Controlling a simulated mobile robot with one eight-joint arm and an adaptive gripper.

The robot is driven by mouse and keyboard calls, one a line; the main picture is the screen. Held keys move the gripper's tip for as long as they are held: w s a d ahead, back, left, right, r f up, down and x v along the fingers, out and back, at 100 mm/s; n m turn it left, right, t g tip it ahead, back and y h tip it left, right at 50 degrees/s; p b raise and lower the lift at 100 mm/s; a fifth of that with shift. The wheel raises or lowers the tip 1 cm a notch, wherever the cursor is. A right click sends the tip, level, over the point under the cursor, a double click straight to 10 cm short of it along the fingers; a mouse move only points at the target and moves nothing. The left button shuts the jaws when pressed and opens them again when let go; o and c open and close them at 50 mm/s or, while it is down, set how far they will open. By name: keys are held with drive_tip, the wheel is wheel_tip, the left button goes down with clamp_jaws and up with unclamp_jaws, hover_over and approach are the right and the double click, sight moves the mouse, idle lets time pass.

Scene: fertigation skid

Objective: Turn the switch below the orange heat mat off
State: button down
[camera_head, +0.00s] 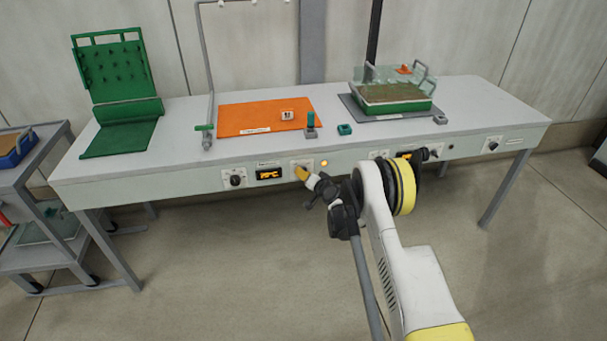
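The orange heat mat (240,119) lies flat on the bench top, left of the middle. Below it, on the bench's front panel, is a pale switch plate (302,163) between a lit orange display (268,174) and a small glowing amber lamp (324,163). My gripper (303,175) is at this plate, with its yellowish tip in front of it. The tip hides the switch handle and its position. I cannot tell whether the tip touches the switch or whether the fingers are open or shut.
A black dial (235,181) sits left of the display. Another control group with a display (405,155) is farther right, partly behind my arm.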

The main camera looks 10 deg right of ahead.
drive_tip(key=n+h, duration=0.2)
drive_tip(key=n, duration=0.1)
drive_tip(key=shift+a+r+g, duration=0.1)
drive_tip(key=shift+r+g, duration=0.05)
drive_tip(key=shift+g, duration=0.15)
drive_tip(key=n+h, duration=0.2)
drive_tip(key=n, duration=0.1)
drive_tip(key=n+h, duration=0.2)
drive_tip(key=n, duration=0.1)
drive_tip(key=shift+a, duration=0.1)
drive_tip(key=shift+w+n+h, duration=0.1)
drive_tip(key=shift+n+h, duration=0.7)
drive_tip(key=shift+n, duration=0.3)
drive_tip(key=shift+t, duration=0.4)
drive_tip(key=c, duration=1.5)
unclamp_jaws()
